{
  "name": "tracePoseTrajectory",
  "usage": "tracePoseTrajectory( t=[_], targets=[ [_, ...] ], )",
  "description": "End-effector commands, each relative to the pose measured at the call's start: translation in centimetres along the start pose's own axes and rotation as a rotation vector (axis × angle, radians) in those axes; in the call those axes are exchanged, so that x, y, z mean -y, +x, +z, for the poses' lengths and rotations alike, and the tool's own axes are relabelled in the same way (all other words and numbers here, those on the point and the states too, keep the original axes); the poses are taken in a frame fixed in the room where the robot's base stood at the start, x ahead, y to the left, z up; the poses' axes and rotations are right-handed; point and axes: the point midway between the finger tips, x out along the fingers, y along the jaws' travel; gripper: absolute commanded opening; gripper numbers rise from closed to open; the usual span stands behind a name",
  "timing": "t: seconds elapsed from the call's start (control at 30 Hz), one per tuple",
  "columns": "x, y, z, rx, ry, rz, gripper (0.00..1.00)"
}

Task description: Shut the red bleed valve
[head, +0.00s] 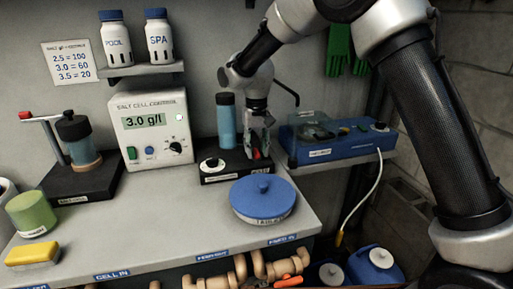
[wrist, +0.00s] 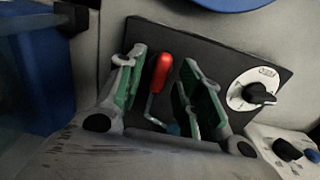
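The red bleed valve shows in the wrist view as a red-handled lever (wrist: 160,72) on a bent metal stem, on a dark base plate (wrist: 215,55). In the head view a bit of red (head: 257,155) shows at my gripper, on the black base (head: 222,178). My gripper (head: 260,150) points down over the right part of that base. In the wrist view my gripper (wrist: 163,62) is open, with one green-padded finger on each side of the red handle. Gaps show between handle and fingers. The lower stem is partly hidden.
A white dial (wrist: 254,91) sits on the same plate. A blue round lid (head: 262,194) lies on the bench just in front. A blue tester box (head: 335,143) stands on a shelf to the right.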

Motion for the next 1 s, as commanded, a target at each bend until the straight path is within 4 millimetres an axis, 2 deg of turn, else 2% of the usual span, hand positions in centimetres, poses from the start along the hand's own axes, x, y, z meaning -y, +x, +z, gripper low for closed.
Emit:
tracePoseTrajectory(
  t=[0.17,0.27,0.5,0.7,0.8,1.0],
  targets=[
    [0.0,-0.8,0.0,-0.002,0.0,-0.001,0.36],
    [0.0,-2.5,-0.1,-0.004,0.0,-0.002,0.36],
    [0.0,-7.9,-0.1,-0.004,0.0,-0.002,0.36],
    [0.0,-11.0,-0.1,-0.002,0.0,-0.001,0.36],
    [0.0,-11.8,0.0,-0.001,0.0,0.0,0.36],
    [0.0,-12.0,0.0,0.0,0.0,0.0,0.36]
  ],
)
